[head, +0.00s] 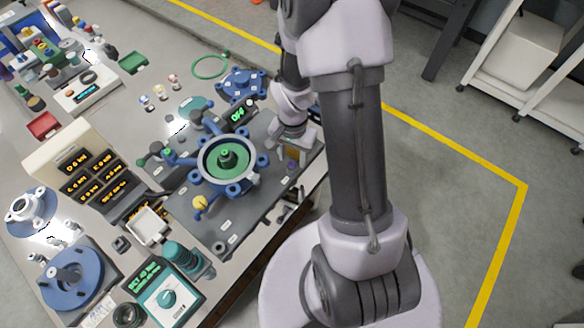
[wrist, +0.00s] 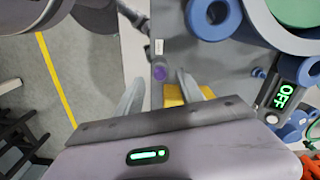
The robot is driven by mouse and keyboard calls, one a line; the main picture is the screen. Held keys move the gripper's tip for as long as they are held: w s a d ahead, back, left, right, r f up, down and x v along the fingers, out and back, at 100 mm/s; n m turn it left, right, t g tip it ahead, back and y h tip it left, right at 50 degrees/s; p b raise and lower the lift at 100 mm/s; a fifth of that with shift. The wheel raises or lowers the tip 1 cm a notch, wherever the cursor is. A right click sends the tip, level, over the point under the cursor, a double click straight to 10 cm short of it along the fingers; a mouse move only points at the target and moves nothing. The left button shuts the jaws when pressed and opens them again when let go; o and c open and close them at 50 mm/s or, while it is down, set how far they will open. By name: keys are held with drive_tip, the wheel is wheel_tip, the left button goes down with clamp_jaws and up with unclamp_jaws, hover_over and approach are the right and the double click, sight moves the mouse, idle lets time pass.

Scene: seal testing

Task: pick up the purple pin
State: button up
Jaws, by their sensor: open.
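The purple pin (wrist: 158,74) shows in the wrist view as a small round purple top at the edge of the grey plate (wrist: 180,55). My gripper (wrist: 159,84) is open, with one finger on each side of the pin in that view. I cannot tell how far above the pin the fingertips are.
A yellow block (wrist: 176,97) lies close by the right finger. A blue fixture with a green centre (head: 227,158) stands left of my gripper, with a display reading OFF (wrist: 287,90) near it. The bench holds many other parts on the left.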

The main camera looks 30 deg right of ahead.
drive_tip(key=shift+f, duration=0.9)
drive_tip(key=shift+r, duration=0.15)
clamp_jaws()
drive_tip(key=shift+r, duration=0.1)
